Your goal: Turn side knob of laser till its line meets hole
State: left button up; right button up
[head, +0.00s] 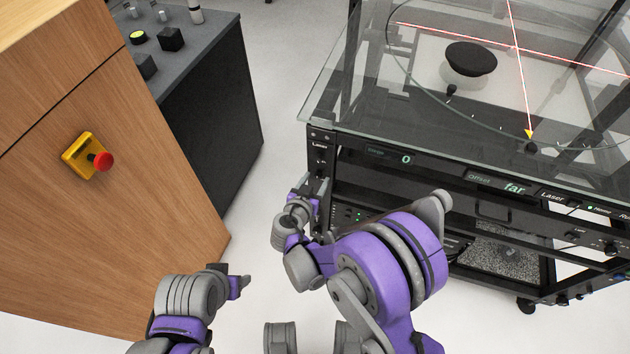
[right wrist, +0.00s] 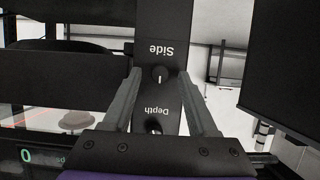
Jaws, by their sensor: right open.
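The Side knob (right wrist: 161,76) is a small dark round knob with a pale mark, below the upside-down word "Side" on a black panel. My right gripper (right wrist: 163,85) is open, its two fingers on either side of that knob; contact cannot be told. In the head view my right gripper (head: 320,188) is at the left front corner of the turntable rack. Red laser lines (head: 526,90) cross over the glass top, one running down to a yellow pointer (head: 530,134). I cannot make out the hole. My left gripper (head: 240,284) is low, away from the rack.
A Depth knob (right wrist: 153,126) sits beside the Side knob. A black disc (head: 470,58) stands under the glass top (head: 345,95). The offset display (head: 500,184) reads "far". A wooden cabinet (head: 70,215) with a red stop button (head: 103,161) stands left, with floor between.

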grip_shut()
dwell(0.6)
jog(key=n+h, duration=0.1)
jog(key=n, duration=0.1)
jog(key=shift+a+f+n+h, duration=0.1)
jog(key=shift+a+n+h, duration=0.15)
jog(key=shift+n+h, duration=0.15)
jog(key=n+h, duration=0.1)
jog(key=n+h+b, duration=0.1)
jog(key=n, duration=0.1)
jog(key=shift+w+a+f+g, duration=0.1)
jog(key=shift+a+f+g, duration=0.05)
jog(key=shift+g, duration=0.15)
jog(key=n+h+b, duration=0.1)
jog(key=n, duration=0.2)
jog(key=n+t+h+b, duration=0.1)
jog(key=n+b, duration=0.1)
jog(key=n, duration=0.1)
jog(key=n+t+h+b, duration=0.1)
jog(key=n+h, duration=0.1)
jog(key=n, duration=0.1)
jog(key=shift+a+f, duration=0.1)
jog(key=shift+f, duration=0.3)
jog(key=shift+n+b, duration=0.3)
